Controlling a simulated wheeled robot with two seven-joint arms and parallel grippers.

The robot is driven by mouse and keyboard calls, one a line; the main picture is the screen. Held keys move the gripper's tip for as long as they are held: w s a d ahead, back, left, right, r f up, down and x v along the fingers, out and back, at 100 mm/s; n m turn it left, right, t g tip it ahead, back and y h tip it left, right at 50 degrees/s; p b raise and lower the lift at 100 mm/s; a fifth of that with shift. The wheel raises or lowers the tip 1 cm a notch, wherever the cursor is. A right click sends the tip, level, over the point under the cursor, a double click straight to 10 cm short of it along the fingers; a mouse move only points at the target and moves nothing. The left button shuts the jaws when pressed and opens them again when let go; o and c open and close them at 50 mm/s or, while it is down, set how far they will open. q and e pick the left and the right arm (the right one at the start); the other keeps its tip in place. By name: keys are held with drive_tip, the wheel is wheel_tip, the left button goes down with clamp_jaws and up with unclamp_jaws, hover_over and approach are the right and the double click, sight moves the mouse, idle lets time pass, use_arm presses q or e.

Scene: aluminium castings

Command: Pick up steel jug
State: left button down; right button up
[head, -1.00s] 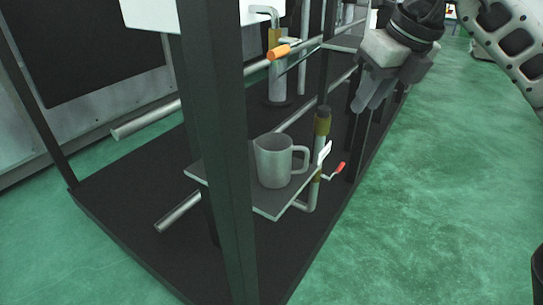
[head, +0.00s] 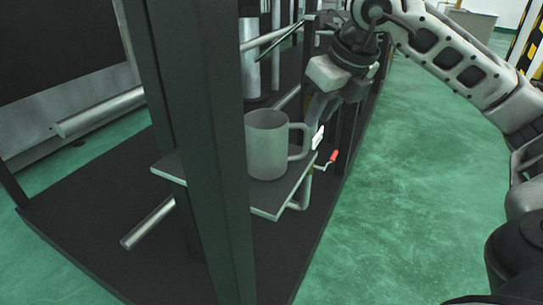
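The steel jug (head: 267,146) is a grey, upright, handled cup standing on a small flat shelf plate (head: 270,206). Its handle points right, and its left edge is partly hidden by a dark upright post. My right gripper (head: 318,112) comes in from the upper right and points down and left, just right of and slightly above the jug's handle. Its fingers look a little apart, with nothing visible between them, and it does not appear to touch the jug. My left gripper is not in view.
The dark post (head: 205,150) stands close on the jug's left. A red-handled valve (head: 333,156) is just below and right of my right gripper. Pipes and a steel cylinder (head: 250,60) stand behind. The green floor (head: 410,220) on the right is clear.

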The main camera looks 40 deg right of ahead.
sight(309, 133)
drive_tip(key=b+x, duration=0.2)
drive_tip(key=x, duration=0.6)
drive_tip(key=shift+w+f, duration=0.1)
drive_tip(key=shift+f, duration=0.1)
drive_tip(key=shift+r, duration=0.1)
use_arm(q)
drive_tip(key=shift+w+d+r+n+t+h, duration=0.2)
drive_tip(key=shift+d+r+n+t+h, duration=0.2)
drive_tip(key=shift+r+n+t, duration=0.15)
use_arm(e)
clamp_jaws()
